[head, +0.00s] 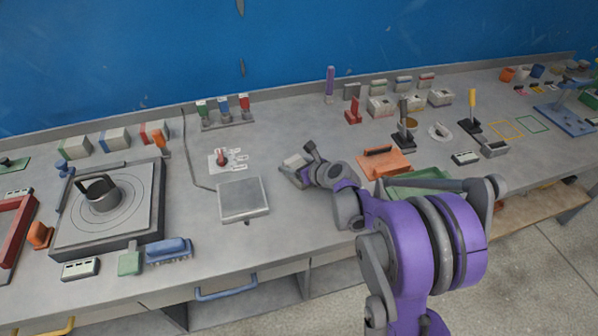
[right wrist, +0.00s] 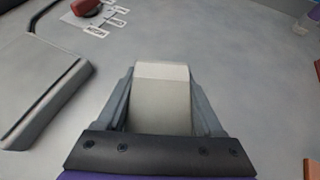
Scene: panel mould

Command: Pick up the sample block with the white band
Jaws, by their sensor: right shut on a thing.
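The sample block (head: 294,161) is a pale, beige-grey block between the jaws of my right gripper (head: 301,165). In the right wrist view, the block (right wrist: 161,105) shows a lighter, whitish strip across its far end. My right gripper (right wrist: 161,90) is shut on it, with one finger along each side. The block is at or close above the bench top; I cannot tell whether it touches. Its near end is hidden by the gripper's body. My left gripper is not in view.
A square grey plate (head: 243,198) with a cable lies left of my right gripper. A card with a red-topped item (head: 222,158) is behind it. An orange tray (head: 384,163) and a green tray (head: 420,181) lie to the right. Bare bench (head: 285,130) lies behind the gripper.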

